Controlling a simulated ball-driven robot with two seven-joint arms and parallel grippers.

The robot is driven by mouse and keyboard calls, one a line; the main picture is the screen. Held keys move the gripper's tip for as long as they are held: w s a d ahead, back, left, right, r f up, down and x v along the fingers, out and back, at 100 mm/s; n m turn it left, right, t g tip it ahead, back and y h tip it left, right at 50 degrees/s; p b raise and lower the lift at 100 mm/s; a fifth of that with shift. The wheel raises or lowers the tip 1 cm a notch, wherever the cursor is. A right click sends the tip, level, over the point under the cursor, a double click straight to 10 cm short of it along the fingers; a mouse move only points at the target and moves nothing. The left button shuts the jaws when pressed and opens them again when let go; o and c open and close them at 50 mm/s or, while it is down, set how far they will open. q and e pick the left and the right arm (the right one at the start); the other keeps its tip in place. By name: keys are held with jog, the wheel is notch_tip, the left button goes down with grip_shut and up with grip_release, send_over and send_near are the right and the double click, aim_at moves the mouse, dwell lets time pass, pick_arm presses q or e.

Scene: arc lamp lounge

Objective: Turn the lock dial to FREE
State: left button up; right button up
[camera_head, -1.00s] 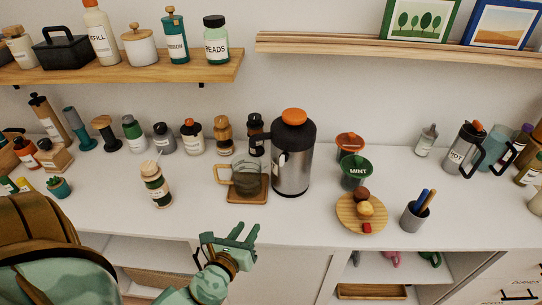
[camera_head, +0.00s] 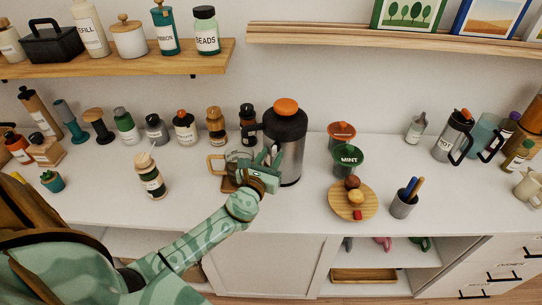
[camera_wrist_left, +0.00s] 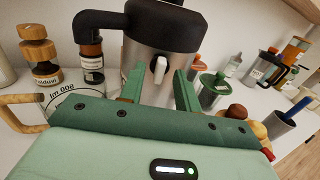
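The steel flask (camera_head: 290,140) with a black collar, black spout and orange top stands upright on the white counter. In the left wrist view the flask body (camera_wrist_left: 190,50) fills the upper middle. A small pale lock dial (camera_wrist_left: 158,68) sits on its front, its lever roughly upright; any markings around it are too small to read. In the head view the dial is hidden behind my gripper. My left gripper (camera_head: 268,163) is in front of the flask. In the wrist view its two green fingers (camera_wrist_left: 157,88) are apart, either side of the dial, with nothing clearly held.
A glass cup (camera_head: 217,165) with a wooden handle stands close left of my gripper, partly hidden. Right of the flask are a green MINT pod (camera_head: 347,158), a round wooden plate (camera_head: 336,206) and a grey pen cup (camera_head: 403,205). Several jars line the back wall.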

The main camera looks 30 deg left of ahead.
pick_arm(q)
jog(key=shift+w, duration=0.4)
grip_shut()
